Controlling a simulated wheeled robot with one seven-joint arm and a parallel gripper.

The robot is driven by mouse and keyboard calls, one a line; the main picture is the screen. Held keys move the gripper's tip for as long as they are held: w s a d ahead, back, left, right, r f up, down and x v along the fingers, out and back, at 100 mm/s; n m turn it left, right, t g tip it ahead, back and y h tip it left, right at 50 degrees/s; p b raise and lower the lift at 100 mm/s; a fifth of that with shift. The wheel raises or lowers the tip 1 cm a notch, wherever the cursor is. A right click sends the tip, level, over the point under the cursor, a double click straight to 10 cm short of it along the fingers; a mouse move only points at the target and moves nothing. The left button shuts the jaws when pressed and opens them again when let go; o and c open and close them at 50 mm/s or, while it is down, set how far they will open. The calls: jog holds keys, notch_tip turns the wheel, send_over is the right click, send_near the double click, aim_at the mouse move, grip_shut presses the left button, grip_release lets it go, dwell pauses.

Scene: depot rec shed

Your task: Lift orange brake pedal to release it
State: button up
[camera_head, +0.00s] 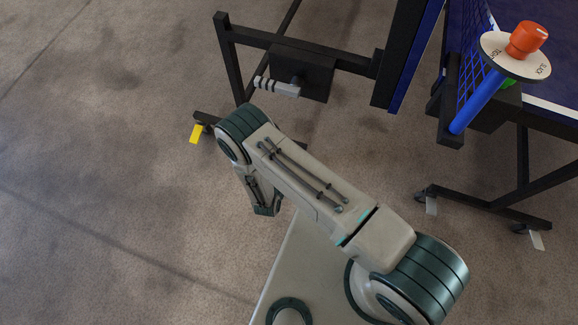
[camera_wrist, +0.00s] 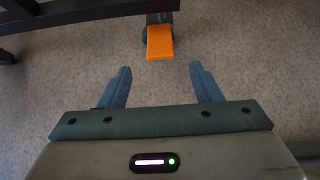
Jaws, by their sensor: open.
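The orange brake pedal (camera_wrist: 160,42) shows in the wrist view as a small flat tab, with a dark caster behind it under a black bar. My gripper (camera_wrist: 160,68) is open and empty. Its two blue-grey fingers point toward the pedal. The pedal lies just past the fingertips in the picture, roughly centred between them; I see no contact. I cannot make out an orange pedal in the head view, where my arm covers part of the foot bar. My gripper's fingers are not clear there either.
A yellow pedal (camera_head: 196,133) sits at the left end of the foot bar. Pale pedals (camera_head: 431,206) show on the right legs. The black table frame (camera_head: 248,36) has a grey handle (camera_head: 277,87). A blue post with a round dial (camera_head: 515,55) stands upper right. Left carpet is clear.

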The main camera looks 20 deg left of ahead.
jog(key=v, duration=0.4)
jog(key=shift+p, duration=0.35)
